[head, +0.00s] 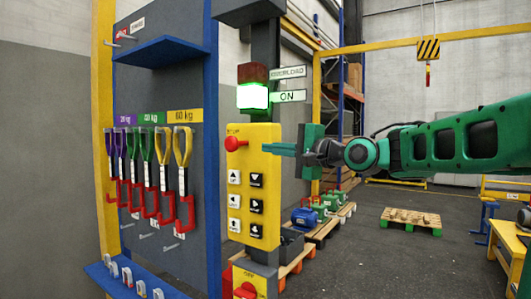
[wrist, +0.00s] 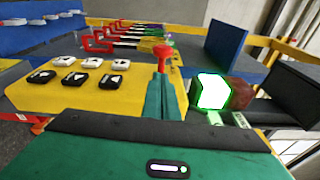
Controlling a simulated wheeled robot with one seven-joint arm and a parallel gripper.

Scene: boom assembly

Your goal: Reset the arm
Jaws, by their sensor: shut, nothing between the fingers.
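My green arm reaches in from the right in the head view. My gripper (head: 268,149) is shut and empty, with its fingertips close to the yellow control box (head: 262,215), just right of the red knob (head: 235,144) on it. In the wrist view the shut fingers (wrist: 161,75) point at the red knob (wrist: 163,51). I cannot tell whether the fingertips touch the knob. A lamp (head: 252,96) above the box glows white-green beside an "ON" sign (head: 288,96).
Black and white push buttons (head: 255,205) sit below the knob. Coloured slings (head: 160,170) hang on the rack at left. A blue post (head: 212,150) stands between rack and box. A pallet (head: 410,219) lies on open floor at right, and a hook (head: 428,65) hangs above.

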